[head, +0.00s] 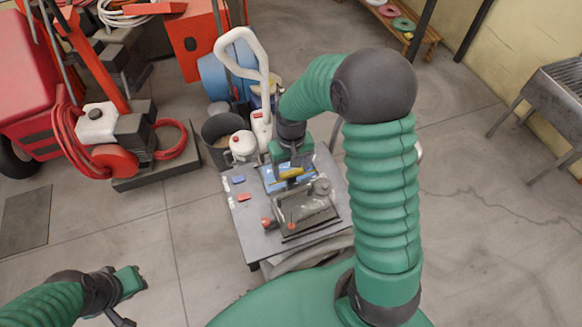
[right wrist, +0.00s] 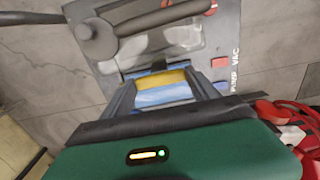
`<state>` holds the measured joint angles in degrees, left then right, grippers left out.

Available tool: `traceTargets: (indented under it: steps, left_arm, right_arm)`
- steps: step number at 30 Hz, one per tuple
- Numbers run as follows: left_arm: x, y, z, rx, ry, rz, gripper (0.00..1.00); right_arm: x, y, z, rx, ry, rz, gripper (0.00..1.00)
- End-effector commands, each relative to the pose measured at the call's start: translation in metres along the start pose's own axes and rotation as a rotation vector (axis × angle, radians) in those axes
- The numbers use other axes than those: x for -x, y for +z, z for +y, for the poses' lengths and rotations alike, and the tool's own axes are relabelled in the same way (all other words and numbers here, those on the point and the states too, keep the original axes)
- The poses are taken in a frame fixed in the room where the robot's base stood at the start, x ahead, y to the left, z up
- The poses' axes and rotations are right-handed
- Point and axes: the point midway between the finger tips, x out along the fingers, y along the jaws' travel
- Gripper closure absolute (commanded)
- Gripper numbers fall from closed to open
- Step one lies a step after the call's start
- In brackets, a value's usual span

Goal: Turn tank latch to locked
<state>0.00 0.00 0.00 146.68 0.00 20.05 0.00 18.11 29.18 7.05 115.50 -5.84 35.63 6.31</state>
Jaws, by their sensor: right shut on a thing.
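The yellow latch (head: 291,173) sits on the blue tank (head: 271,182) at the far part of the grey cart top. My right gripper (head: 290,166) reaches down onto it from above. In the right wrist view the latch (right wrist: 163,79) lies between the two fingers of the gripper (right wrist: 163,90), which is shut on it, with the blue tank (right wrist: 163,96) beneath. The fingers and wrist hide part of the latch and tank. My left gripper (head: 132,284) is at the lower left, away from the cart; its jaw opening is unclear.
The cart top (head: 252,228) holds a dark clear-sided box (head: 308,214), red knobs (head: 267,222), and blue and red switches (right wrist: 219,63) beside lettering. A white handle (head: 240,42) rises behind.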

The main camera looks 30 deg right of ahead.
Motion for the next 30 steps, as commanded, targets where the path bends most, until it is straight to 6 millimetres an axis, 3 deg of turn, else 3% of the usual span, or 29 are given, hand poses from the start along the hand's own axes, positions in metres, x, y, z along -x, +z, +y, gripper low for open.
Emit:
traceTargets:
  steps: [14, 30]
  left_arm:
    - [0.007, -0.002, 0.0, 0.0, 0.0, 0.0, 0.76]
    - [0.037, -0.009, 0.0, 0.0, 0.0, 0.0, 0.76]
  right_arm:
    - [0.002, -0.001, 0.0, -0.107, 0.001, 0.0, 0.71]
    - [0.004, -0.001, 0.0, -0.579, 0.002, 0.002, 0.71]
